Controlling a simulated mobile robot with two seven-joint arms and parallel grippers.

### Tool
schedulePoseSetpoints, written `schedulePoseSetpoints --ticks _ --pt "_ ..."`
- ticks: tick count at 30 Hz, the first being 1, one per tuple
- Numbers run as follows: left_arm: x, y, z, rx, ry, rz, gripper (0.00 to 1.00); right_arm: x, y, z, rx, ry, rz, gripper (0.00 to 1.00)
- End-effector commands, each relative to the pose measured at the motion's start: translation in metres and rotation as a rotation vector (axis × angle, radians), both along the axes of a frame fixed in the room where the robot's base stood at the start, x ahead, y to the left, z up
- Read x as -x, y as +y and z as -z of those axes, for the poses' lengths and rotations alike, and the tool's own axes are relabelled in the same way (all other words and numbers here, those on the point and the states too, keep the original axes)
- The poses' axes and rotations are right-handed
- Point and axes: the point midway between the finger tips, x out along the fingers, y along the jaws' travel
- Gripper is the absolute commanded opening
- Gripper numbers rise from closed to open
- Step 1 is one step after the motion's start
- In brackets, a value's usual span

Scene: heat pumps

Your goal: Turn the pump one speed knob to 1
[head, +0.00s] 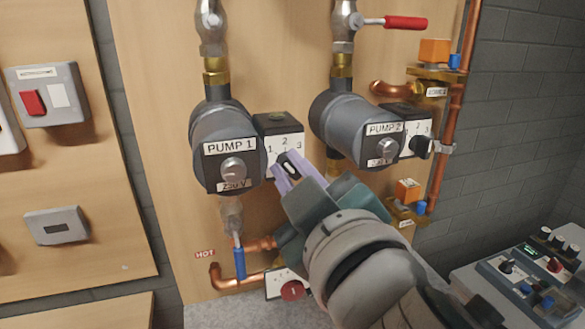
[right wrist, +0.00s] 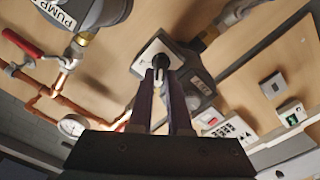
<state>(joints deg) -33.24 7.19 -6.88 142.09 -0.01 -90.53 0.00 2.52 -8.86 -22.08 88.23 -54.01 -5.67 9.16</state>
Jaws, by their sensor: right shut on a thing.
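Pump one (head: 220,128) is the grey cylinder labelled PUMP 1. Its white speed plate (head: 270,172), marked 1, 2 and 3, sits on its right side. The black speed knob (head: 291,168) is on that plate; its upper end leans up and left, but I cannot tell the exact setting. My right gripper (head: 285,178) reaches up from the lower right, its purple fingers shut on the knob. In the right wrist view, the knob (right wrist: 161,61) shows at the tips of the two fingers (right wrist: 160,78). My left gripper is not in view.
Pump two (head: 345,122) with its own speed knob (head: 420,147) stands close on the right. A red valve handle (head: 405,23) is above it. A blue handle (head: 239,263) and copper pipes are below pump one. A control console (head: 530,278) stands at lower right.

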Motion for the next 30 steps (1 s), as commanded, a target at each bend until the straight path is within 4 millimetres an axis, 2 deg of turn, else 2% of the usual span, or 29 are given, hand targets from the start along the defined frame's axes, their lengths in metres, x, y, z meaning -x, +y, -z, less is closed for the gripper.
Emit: schedulePoseSetpoints --ticks 9,25,26,30 --pt "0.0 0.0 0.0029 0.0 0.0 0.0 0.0 0.0005 0.0012 0.0013 0.119 -0.039 -0.001 0.0" --pt "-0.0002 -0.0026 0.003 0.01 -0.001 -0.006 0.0 0.0005 0.0012 0.0011 0.143 -0.046 -0.001 0.0" --pt "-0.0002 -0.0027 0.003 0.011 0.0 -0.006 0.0 0.0005 0.0013 0.0012 0.143 -0.046 -0.001 0.18" --pt "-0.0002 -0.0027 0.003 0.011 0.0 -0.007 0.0 0.0005 0.0012 0.0011 0.142 -0.045 -0.001 0.34"
